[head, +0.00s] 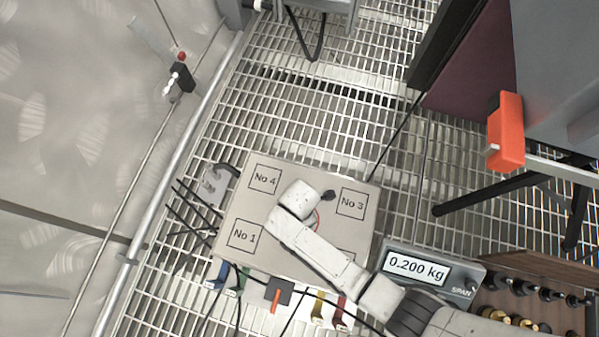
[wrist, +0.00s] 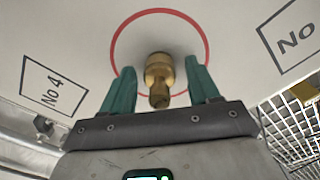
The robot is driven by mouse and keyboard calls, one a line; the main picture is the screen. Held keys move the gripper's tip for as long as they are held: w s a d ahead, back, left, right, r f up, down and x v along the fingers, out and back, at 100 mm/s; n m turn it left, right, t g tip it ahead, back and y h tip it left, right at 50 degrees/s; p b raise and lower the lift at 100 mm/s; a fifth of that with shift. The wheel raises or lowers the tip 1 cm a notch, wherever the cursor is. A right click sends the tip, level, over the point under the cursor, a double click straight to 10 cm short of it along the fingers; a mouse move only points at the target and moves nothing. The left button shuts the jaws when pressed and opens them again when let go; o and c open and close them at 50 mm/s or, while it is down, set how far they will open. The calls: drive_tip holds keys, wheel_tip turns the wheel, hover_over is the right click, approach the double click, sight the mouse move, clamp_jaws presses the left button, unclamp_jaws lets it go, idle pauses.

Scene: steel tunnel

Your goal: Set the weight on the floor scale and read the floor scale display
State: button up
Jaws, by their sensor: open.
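The floor scale's pale plate (head: 240,270) lies on the grating, with No 1, No 3 and No 4 legible on it. My arm crosses the plate and hides its middle in the head view. In the wrist view, the brass weight (wrist: 159,72) stands inside the red circle on the plate. My gripper (wrist: 163,78) is open, with its green fingers on either side of the weight and gaps between. The floor scale display (head: 416,268) reads 0.200 kg, beside the plate's lower right corner.
A wooden rack (head: 510,264) with several dark and brass weights stands at the lower right. Coloured tagged leads (head: 320,308) lie along the plate's near edge. A pipe (head: 170,150) runs along the left wall. Open grating (head: 310,125) lies beyond the plate.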

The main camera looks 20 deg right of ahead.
wheel_tip(320, 180, up, 12)
drive_tip(key=p, duration=0.6)
idle(0.5)
